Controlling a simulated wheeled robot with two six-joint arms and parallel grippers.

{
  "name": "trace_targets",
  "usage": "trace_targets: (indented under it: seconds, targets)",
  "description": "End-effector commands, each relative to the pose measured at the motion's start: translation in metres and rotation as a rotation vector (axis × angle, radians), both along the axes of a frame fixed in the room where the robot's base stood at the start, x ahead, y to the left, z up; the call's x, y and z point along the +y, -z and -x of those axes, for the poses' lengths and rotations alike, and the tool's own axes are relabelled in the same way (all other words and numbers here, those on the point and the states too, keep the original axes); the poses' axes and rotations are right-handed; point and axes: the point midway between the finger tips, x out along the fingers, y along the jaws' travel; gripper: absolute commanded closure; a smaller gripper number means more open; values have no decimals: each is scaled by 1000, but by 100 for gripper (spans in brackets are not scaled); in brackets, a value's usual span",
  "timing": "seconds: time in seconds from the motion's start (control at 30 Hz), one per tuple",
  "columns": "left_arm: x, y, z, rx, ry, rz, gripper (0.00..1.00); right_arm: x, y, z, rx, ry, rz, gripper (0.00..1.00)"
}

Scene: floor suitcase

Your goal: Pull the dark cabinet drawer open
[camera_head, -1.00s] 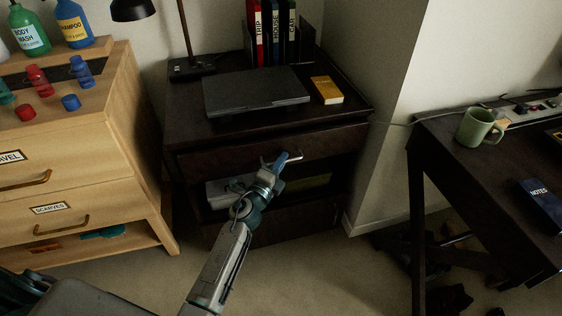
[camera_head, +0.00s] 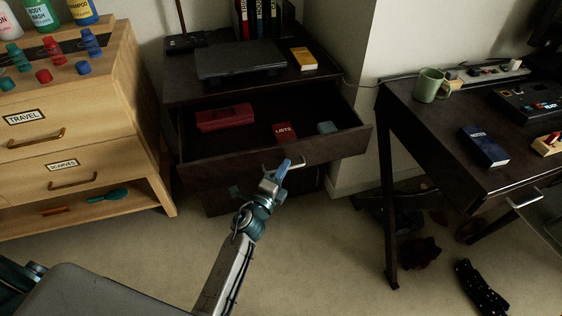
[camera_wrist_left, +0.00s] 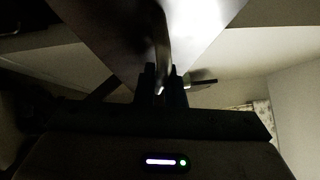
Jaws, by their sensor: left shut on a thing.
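The dark cabinet (camera_head: 178,84) stands against the wall in the head view. Its top drawer (camera_head: 228,166) is pulled well out, showing its inside. In the drawer lie a red case (camera_head: 224,117), a red book marked LISTS (camera_head: 284,131) and a small grey-blue item (camera_head: 327,128). My left gripper (camera_head: 283,170) is shut on the drawer's metal handle (camera_head: 306,162) at the drawer front. In the left wrist view the gripper's fingers (camera_wrist_left: 161,88) close around the handle bar (camera_wrist_left: 161,40). My right gripper is not in view.
A light wooden dresser (camera_head: 120,119) stands close at the left, with bottles on top. A dark desk (camera_head: 440,142) with a green mug (camera_head: 431,85) is at the right. A laptop (camera_head: 240,60) and a yellow book (camera_head: 303,59) lie on the cabinet. Carpet (camera_head: 310,250) in front is clear.

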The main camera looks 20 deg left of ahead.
Motion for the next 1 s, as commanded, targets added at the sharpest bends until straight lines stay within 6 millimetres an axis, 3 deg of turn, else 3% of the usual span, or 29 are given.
trace_targets:
  seconds: [0.2, 0.6, 0.63, 0.73, 1.0]
  targets:
    - [-6, 0, 10, 1, 0, 1, 100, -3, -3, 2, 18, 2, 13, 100]
    - [-7, 1, 11, 1, 0, 0, 100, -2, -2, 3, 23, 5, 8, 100]
    - [-7, 1, 11, 1, 0, 0, 89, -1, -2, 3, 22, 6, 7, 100]
    - [-7, 0, 11, 1, 0, 0, 70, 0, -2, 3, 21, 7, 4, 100]
    - [-7, 0, 11, 0, 0, 0, 69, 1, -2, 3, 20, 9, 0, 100]
